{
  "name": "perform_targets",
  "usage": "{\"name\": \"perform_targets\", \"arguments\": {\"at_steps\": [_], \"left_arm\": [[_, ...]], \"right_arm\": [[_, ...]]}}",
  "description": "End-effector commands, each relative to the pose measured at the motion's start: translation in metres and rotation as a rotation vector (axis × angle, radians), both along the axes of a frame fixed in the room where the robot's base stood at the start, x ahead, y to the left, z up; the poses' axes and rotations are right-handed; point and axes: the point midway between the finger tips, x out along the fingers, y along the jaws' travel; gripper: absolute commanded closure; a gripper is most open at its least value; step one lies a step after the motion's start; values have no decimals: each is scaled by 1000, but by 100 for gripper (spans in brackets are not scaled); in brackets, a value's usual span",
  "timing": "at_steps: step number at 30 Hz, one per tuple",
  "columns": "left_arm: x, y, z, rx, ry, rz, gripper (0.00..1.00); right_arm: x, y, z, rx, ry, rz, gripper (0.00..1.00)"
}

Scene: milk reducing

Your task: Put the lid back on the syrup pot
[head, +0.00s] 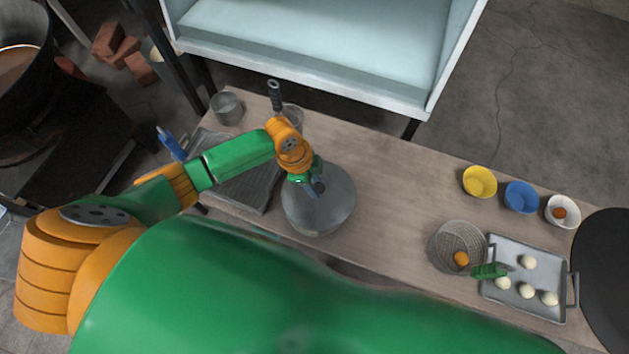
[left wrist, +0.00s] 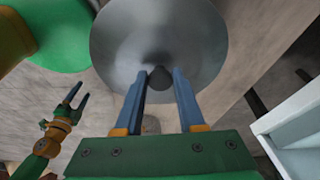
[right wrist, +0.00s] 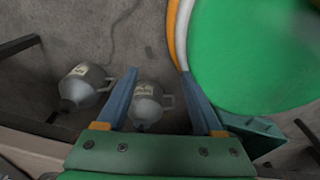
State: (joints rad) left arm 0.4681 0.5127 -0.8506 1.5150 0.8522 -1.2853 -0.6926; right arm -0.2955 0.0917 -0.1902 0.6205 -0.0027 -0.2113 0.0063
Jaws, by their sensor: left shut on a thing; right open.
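The lid (head: 325,212) is a round grey metal disc with a dark knob, over the middle of the wooden table in the head view. My left gripper (head: 317,187) is shut on its knob from above. In the left wrist view the lid (left wrist: 160,30) fills the top middle, with its knob between the blue fingers (left wrist: 160,82). The syrup pot cannot be made out apart from the lid; whether the lid rests on it or hangs above cannot be told. My right gripper (right wrist: 158,75) is open and empty; it also shows in the left wrist view (left wrist: 76,98).
A dark tray (head: 252,192) and metal cup (head: 227,107) lie left on the table. A mesh basket (head: 441,235), a metal tray (head: 543,267) with white balls, and yellow (head: 480,182) and blue (head: 521,196) bowls stand right. Two labelled grey jugs (right wrist: 85,84) show in the right wrist view.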

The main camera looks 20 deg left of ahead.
Motion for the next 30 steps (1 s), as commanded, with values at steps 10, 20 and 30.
{"name": "perform_targets", "arguments": {"at_steps": [10, 20, 30], "left_arm": [[0, 0, -3, -1, 0, 0, 100], [0, 1, -3, -1, 0, 0, 100], [-1, 6, -4, -1, 0, 0, 100]], "right_arm": [[11, -6, -1, -9, -19, -1, 32], [9, -3, 1, -5, -15, 0, 32], [1, -2, 3, -3, -2, 0, 32]]}}
